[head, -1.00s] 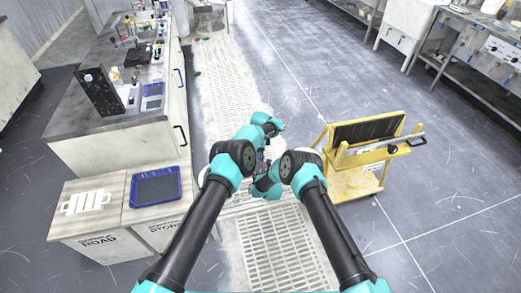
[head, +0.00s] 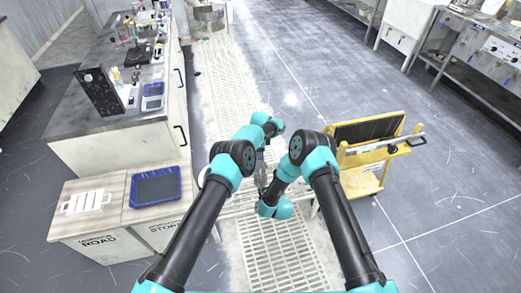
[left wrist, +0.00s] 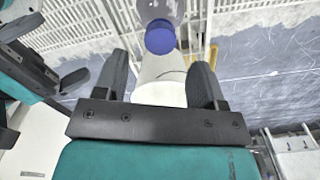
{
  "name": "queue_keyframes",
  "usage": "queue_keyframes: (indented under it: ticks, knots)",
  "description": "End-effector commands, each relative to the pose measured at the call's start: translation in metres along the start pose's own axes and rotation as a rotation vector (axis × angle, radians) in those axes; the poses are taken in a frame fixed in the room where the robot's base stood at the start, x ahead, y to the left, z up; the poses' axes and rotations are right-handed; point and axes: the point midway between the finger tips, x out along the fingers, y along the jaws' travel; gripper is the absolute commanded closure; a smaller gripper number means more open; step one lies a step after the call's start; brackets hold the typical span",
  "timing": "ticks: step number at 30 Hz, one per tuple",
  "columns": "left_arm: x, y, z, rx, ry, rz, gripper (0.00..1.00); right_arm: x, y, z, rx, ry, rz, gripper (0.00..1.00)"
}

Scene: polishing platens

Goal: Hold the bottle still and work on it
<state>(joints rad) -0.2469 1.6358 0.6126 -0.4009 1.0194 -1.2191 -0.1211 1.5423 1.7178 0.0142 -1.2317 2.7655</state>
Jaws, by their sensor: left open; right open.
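The bottle shows in the left wrist view as a clear body with a blue cap (left wrist: 160,37) at the top centre. Beyond my left gripper's fingertips, the cap overlaps a pale tapering thing (left wrist: 160,78) that I cannot identify. My left gripper (left wrist: 160,75) is open, its dark fingers apart on either side of that pale thing. Dark fingers of my right gripper (left wrist: 48,52) show at the left edge, open and apart from the bottle. In the head view, both wrists meet near a small greyish shape (head: 262,172); its details are too small to tell.
A yellow stand (head: 362,180) with a dark panel is close to my right arm. At left are a counter (head: 125,135) with lab items, a blue tray (head: 155,200) and a white rack (head: 87,201) on low cabinets. Open floor (head: 450,190) lies to the right.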

Motion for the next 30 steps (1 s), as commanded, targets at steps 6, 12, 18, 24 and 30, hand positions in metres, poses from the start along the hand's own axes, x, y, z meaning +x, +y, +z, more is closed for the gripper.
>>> queue_keyframes:
  ticks: [6,12,18,24,30]
  knots:
    - [0.0,0.0,0.0,0.0,0.0,0.0,0.36,-0.0084,0.0,0.0002,0.0,0.0,0.0,0.0]
    - [0.0,0.0,0.0,0.0,0.0,0.0,0.36,-0.0081,0.0,0.0002,0.0,0.0,0.0,0.0]
    - [0.0,0.0,0.0,0.0,0.0,0.0,0.17,-0.008,0.0,0.0002,0.0,0.0,0.0,0.0]
    - [0.0,0.0,0.0,0.0,0.0,0.0,0.0,-0.0079,0.0,0.0001,0.0,0.0,0.0,0.0]
    - [0.0003,0.0001,0.0,-0.003,0.001,0.0,0.0,-0.008,-0.0002,0.0002,-0.002,0.001,0.0,0.0]
